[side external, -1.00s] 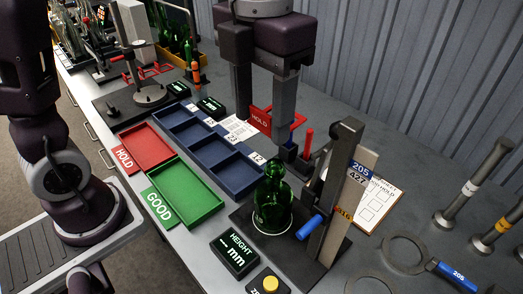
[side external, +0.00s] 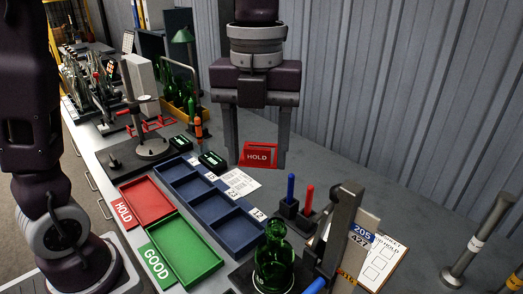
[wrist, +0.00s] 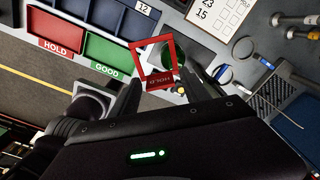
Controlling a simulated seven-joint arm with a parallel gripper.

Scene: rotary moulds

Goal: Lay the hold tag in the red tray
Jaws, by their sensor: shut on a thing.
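The hold tag (side external: 258,157) is a red plate with white HOLD lettering, upright between the fingers of my gripper (side external: 257,162). My gripper is shut on it, above the bench behind the blue bins. In the wrist view the tag (wrist: 158,82) shows as a red open frame with a lettered plate, between the fingertips. The red tray (side external: 146,203), labelled HOLD, lies on the bench left of and nearer than my gripper.
A green tray (side external: 186,249) lies beside the red one. Blue bins (side external: 209,197) run between my gripper and the trays. A pen holder (side external: 296,212), a green bottle (side external: 273,262) and an upright gauge (side external: 343,235) stand to the right. A stand (side external: 152,142) is on the left.

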